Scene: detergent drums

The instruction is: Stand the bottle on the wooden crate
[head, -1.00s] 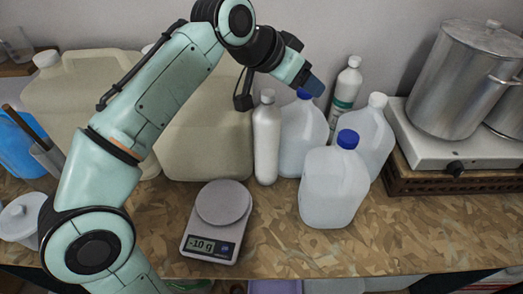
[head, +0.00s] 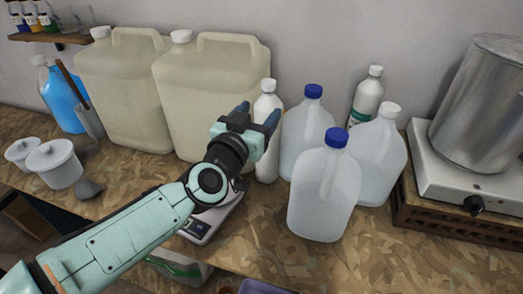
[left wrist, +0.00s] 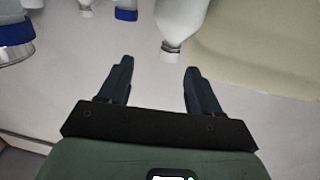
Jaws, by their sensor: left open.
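A slim white bottle (head: 268,170) stands upright on the worktop between a beige canister and the clear jugs. My left gripper (head: 257,113) is open and empty at the bottle's upper part and hides some of it in the head view. In the left wrist view the open fingers (left wrist: 157,66) point at the white bottle (left wrist: 182,20). Its neck and cap lie just ahead of the gap. I cannot tell if they touch. A second white bottle with a green label (head: 366,97) stands behind the jugs. The dark wooden crate (head: 450,226) is at the right, under a hotplate.
Clear jugs with blue caps (head: 325,190) (head: 306,130) and a white-capped jug (head: 380,155) crowd the bottle's right. Beige canisters (head: 205,80) (head: 125,95) stand behind and left. The hotplate (head: 470,175) carries a steel pot (head: 490,105). A scale (head: 205,228) lies under my left arm.

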